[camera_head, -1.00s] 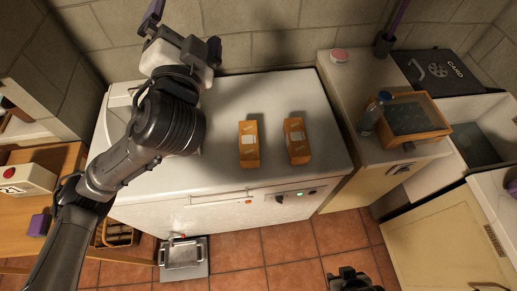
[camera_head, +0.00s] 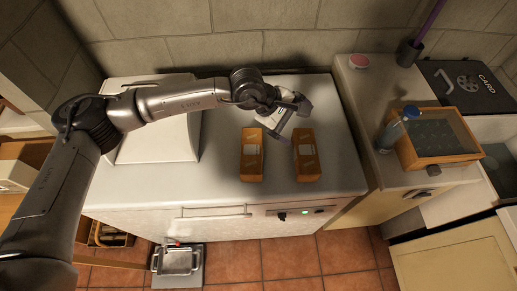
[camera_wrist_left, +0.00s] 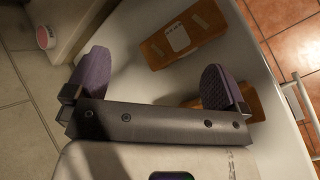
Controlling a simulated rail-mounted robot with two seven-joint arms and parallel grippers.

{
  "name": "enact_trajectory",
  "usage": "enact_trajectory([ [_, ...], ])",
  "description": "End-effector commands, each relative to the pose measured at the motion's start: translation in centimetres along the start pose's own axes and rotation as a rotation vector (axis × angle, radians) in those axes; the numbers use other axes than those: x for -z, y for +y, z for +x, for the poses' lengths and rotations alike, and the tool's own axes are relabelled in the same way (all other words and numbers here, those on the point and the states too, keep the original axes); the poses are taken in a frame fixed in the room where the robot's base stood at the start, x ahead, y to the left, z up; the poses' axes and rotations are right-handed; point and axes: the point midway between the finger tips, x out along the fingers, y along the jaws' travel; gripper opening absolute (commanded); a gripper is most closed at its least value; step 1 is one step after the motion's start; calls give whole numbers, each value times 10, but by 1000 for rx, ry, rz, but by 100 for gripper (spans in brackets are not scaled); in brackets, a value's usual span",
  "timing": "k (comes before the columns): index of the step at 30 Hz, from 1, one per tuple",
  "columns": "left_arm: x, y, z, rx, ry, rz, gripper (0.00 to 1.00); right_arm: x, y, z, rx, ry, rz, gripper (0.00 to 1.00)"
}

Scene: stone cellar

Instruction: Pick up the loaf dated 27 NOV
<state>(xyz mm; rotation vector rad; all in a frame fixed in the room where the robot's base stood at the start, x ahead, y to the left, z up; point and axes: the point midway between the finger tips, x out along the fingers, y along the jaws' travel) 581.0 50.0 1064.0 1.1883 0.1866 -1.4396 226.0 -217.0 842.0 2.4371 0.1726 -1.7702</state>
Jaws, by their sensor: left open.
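Two orange loaf-shaped packs with white labels lie side by side on a white appliance top (camera_head: 215,190): a left loaf (camera_head: 251,160) and a right loaf (camera_head: 307,160). The label dates are too small to read. My left gripper (camera_head: 290,119) is open and empty, above and just behind the loaves. In the left wrist view its purple fingers are spread apart, with the gripper (camera_wrist_left: 156,82) between me and the top. There the right loaf (camera_wrist_left: 185,35) lies beyond the fingers, and the left loaf (camera_wrist_left: 257,108) is partly hidden by a finger. My right gripper is not in view.
A white raised box (camera_head: 155,140) stands under my left arm. On the right counter are a blue bottle (camera_head: 396,130), a glass-topped wooden case (camera_head: 440,135) and a pink-lidded round tub (camera_head: 359,62). The stone wall is close behind. The top's front left is clear.

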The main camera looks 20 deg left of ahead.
Motion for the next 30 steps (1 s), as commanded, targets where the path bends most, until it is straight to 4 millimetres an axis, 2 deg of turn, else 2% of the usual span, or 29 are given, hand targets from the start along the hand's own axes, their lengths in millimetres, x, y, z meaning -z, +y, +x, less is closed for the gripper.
enact_trajectory([
  [1, 17, -11, -1, 79, 83, 85, 100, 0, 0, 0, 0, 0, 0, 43],
  [3, 36, -27, -6, 199, 182, 205, 100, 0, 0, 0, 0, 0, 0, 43],
  [6, 57, -47, -17, 370, 281, 356, 100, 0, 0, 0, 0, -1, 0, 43],
  [12, 78, -76, -41, 660, 326, 574, 100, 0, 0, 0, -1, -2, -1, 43],
  [15, 80, -80, -45, 715, 305, 651, 100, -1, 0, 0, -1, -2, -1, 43],
  [20, 84, -85, -38, 725, 281, 709, 100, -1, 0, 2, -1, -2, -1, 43],
  [30, 109, -114, 3, 725, 278, 714, 100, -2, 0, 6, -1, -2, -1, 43],
])
